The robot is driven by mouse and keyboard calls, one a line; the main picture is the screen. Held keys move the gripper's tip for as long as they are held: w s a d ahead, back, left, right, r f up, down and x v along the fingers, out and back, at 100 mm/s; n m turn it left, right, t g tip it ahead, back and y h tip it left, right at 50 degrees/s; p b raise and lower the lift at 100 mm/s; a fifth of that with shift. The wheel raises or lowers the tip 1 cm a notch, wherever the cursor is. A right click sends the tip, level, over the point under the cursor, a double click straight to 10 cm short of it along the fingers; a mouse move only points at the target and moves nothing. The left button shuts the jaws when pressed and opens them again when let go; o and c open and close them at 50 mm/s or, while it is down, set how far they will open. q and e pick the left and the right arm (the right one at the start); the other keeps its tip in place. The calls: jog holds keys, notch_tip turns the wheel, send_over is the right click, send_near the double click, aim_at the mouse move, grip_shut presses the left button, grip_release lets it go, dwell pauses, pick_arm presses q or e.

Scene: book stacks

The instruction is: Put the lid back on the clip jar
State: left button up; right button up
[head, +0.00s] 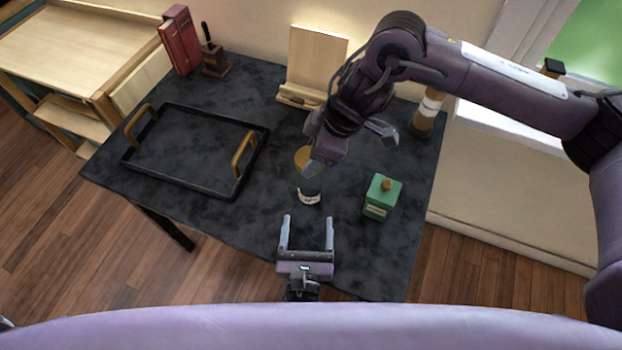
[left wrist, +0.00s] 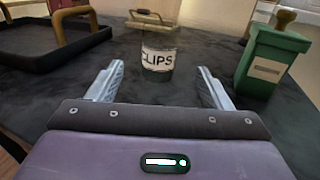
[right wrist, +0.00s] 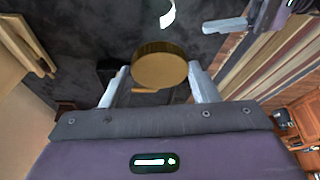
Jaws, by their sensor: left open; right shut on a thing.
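The clip jar (head: 310,189) is a dark, upright jar with a white label on the black table. In the left wrist view its label reads CLIPS (left wrist: 158,60). The round golden-brown lid (right wrist: 160,68) is between the fingers of my right gripper (head: 314,148), which is shut on it. In the head view the lid (head: 302,157) shows just behind the jar, partly hidden by that gripper. The lid appears to be held above the table, apart from the jar. My left gripper (head: 306,236) is open and empty, in front of the jar, its fingers pointing towards it.
A green canister (head: 380,198) with a wooden knob stands right of the jar. A black tray (head: 195,188) with wooden handles lies at left. A wooden stand (head: 316,58), red books (head: 180,42) and a brown-and-white cylinder (head: 428,110) are at the back.

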aim_at(311, 179)
jog(key=shift+r, duration=0.1)
dwell(0.3)
pick_arm(q)
jog(key=w, duration=1.2)
jog(key=shift+d, duration=0.35)
jog(key=shift+c, duration=0.3)
jog(key=c, duration=1.4)
pick_arm(e)
jog(key=shift+f, duration=2.55)
jog(key=shift+f, duration=0.85)
jog(key=shift+f, duration=0.55)
